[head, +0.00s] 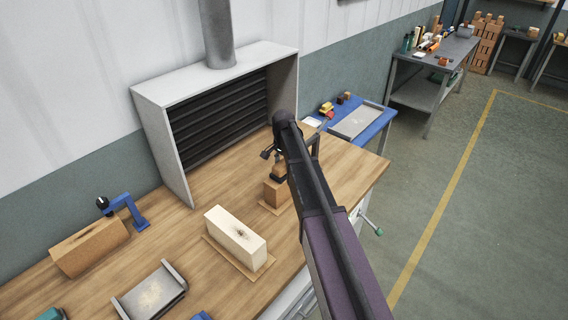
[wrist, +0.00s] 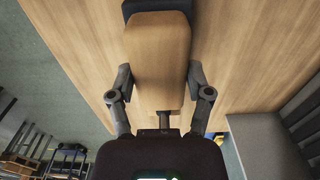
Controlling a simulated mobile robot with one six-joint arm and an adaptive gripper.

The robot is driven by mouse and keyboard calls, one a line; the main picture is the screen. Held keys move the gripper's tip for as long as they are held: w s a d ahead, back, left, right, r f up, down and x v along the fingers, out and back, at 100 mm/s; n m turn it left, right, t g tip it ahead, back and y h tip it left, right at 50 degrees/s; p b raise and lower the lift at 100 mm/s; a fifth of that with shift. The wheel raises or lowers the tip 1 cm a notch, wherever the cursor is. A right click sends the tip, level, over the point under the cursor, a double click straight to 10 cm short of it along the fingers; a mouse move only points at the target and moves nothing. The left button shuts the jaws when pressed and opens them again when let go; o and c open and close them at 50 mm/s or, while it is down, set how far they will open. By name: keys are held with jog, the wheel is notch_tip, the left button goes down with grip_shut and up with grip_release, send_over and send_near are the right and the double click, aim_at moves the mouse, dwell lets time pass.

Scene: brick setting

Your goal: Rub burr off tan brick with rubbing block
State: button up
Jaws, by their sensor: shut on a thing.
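My gripper (head: 281,153) is at the far part of the bench, partly hidden by my arm. In the wrist view my gripper (wrist: 159,100) has its fingers on both sides of a tan-bodied rubbing block (wrist: 157,55) with a dark far end. The dark part of the rubbing block (head: 278,174) shows below the gripper in the head view. A tan brick (head: 276,191) stands under it on a thin mat (head: 268,207). Whether block and brick touch is unclear. The brick's burr is not visible.
A grey tray (head: 150,294) sits in front. A slatted hood (head: 165,110) stands behind.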

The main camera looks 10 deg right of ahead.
aim_at(276, 168)
jog(key=shift+s+a+f, duration=0.1)
jog(key=shift+s+a, duration=0.6)
jog(key=shift+a, duration=0.15)
jog(key=shift+s+a+f, duration=0.1)
jog(key=shift+s+a, duration=0.55)
jog(key=shift+a, duration=0.2)
jog(key=shift+r, duration=0.15)
jog(key=shift+w+d, duration=0.1)
jog(key=shift+w, duration=0.05)
jog(key=shift+w+d, duration=0.6)
jog(key=shift+d, duration=0.25)
jog(key=shift+w+d, duration=0.55)
jog(key=shift+d, duration=0.25)
